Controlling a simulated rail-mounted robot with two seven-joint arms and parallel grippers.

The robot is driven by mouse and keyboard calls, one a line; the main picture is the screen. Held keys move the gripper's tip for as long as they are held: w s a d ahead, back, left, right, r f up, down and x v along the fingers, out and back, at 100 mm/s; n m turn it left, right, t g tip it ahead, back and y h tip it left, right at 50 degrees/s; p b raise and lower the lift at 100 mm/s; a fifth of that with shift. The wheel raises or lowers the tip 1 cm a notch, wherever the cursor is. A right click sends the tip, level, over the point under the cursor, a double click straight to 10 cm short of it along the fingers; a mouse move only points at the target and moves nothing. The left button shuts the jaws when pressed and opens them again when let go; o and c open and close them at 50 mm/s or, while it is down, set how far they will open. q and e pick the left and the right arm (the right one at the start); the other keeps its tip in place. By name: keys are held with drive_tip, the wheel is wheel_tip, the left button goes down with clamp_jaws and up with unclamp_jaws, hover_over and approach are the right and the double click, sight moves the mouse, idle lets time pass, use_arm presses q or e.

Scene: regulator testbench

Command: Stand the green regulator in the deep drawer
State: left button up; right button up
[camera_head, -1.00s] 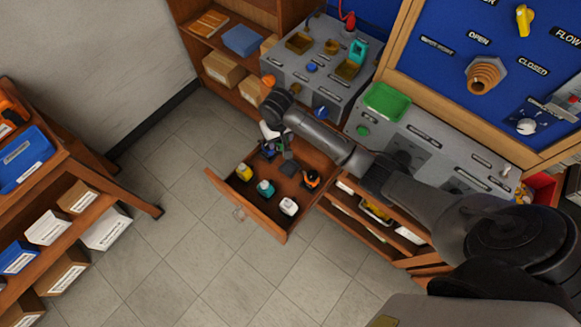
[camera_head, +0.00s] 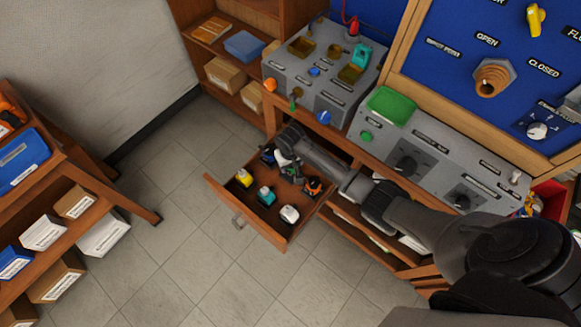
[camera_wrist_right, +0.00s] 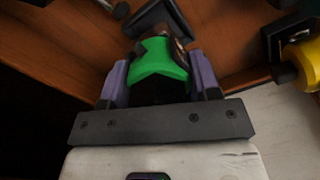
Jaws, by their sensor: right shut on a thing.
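The green regulator (camera_wrist_right: 160,62) shows in the right wrist view between the two fingers of my right gripper (camera_wrist_right: 160,78), which is shut on it. In the head view my right gripper (camera_head: 291,172) is low inside the open deep drawer (camera_head: 235,205), near its back. The arm and hand hide most of the regulator there. Whether its base touches the drawer floor, I cannot tell. My left gripper is not in view.
The drawer also holds a yellow item (camera_head: 244,178), a teal one (camera_head: 266,195), a white one (camera_head: 289,214) and an orange-black one (camera_head: 313,186). They stand close around my right gripper. A green tray (camera_head: 391,105) sits on the grey bench above.

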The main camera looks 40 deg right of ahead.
wheel_tip(320, 180, down, 2)
drive_tip(key=shift+f, duration=0.25)
drive_tip(key=shift+f, duration=0.1)
drive_tip(key=o, duration=1.3)
drive_tip(key=shift+f, duration=0.1)
